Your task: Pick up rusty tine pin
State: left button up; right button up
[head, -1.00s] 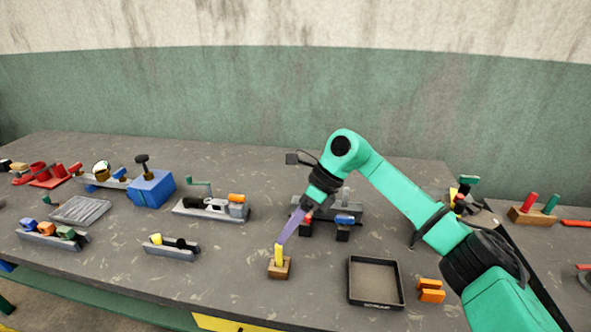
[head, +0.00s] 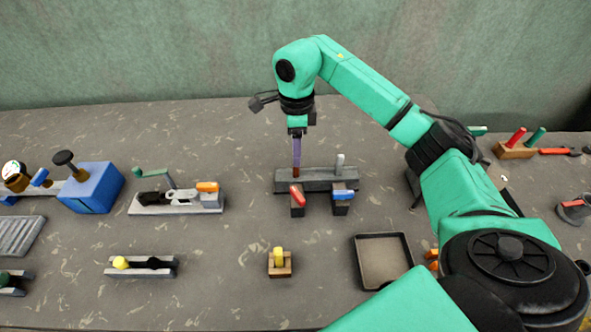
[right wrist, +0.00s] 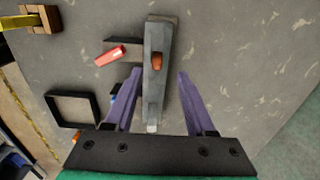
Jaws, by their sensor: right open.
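The rusty tine pin (right wrist: 157,61) is a short orange-brown peg standing in a long grey block (right wrist: 155,95) in the right wrist view. The grey block also shows in the head view (head: 320,184), with a light grey pin (head: 340,162) at its right. My right gripper (right wrist: 159,73) is open, its two purple fingers pointing down on either side of the block, with the rusty pin between the fingertips. My left gripper is out of view.
Dark holders with a red pin (head: 297,194) and a blue pin (head: 342,193) stand right in front of the block. A wooden block with a yellow pin (head: 279,262) and an empty dark tray (head: 357,262) lie nearer. A grey fixture (head: 177,203) is left.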

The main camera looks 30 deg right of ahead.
jog(key=f, duration=0.1)
jog(key=f+p, duration=0.1)
jog(key=f, duration=0.1)
jog(key=f+p, duration=0.1)
jog(key=f, duration=0.1)
jog(key=shift+s+a, duration=0.1)
jog(key=shift+s, duration=0.15)
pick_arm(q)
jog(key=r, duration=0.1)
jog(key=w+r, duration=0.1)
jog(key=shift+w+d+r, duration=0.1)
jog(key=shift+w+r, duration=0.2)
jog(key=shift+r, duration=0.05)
pick_arm(e)
jog(key=shift+f, duration=0.15)
jog(key=shift+w, duration=0.15)
jog(key=c, duration=0.9)
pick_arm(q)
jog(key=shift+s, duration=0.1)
pick_arm(e)
grip_shut()
pick_arm(q)
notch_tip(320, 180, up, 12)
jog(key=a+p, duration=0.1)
jog(key=p, duration=1.2)
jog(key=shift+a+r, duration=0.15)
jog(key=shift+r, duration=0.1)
pick_arm(e)
notch_tip(320, 180, up, 20)
